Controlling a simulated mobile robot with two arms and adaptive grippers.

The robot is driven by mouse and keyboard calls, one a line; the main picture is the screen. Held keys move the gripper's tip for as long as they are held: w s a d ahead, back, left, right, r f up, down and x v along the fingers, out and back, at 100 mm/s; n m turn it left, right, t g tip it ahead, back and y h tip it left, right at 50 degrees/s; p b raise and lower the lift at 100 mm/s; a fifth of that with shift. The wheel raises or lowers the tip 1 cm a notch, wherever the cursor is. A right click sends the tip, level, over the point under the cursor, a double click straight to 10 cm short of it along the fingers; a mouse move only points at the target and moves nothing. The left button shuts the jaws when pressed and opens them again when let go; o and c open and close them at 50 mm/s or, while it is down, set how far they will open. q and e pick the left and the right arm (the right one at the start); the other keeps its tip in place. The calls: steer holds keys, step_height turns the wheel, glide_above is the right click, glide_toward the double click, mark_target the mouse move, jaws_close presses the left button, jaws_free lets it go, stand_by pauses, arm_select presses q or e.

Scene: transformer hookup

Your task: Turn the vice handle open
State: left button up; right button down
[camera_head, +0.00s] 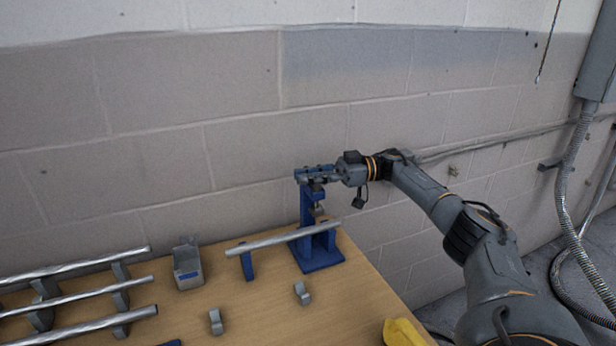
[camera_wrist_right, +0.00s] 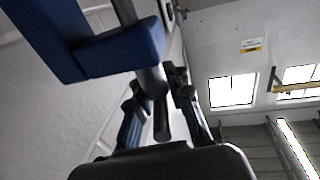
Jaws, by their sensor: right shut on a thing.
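The blue vice (camera_head: 318,257) stands upright at the right end of the wooden table, and its blue frame (camera_wrist_right: 125,47) fills the upper left of the right wrist view. A metal pipe (camera_head: 272,241) lies through the vice, roughly level. My right gripper (camera_head: 306,175) is at the top of the vice, reaching in from the right. In the right wrist view its two fingers (camera_wrist_right: 160,105) are shut on the grey vice handle (camera_wrist_right: 152,82). In the head view the gripper mostly hides the handle. My left gripper is in neither view.
Several metal pipes (camera_head: 75,292) lie on a rack at the table's left. A grey holder (camera_head: 187,265), a blue support (camera_head: 246,264) and small grey clamps (camera_head: 302,293) stand on the table. A yellow object (camera_head: 403,333) is at the front right edge. The block wall is close behind.

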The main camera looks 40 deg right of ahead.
steer(key=c, duration=1.4)
jaws_free()
steer(key=shift+w+a, duration=0.1)
steer(key=shift+a, duration=0.05)
steer(key=shift+d, duration=0.35)
steer(key=shift+v, duration=3.4)
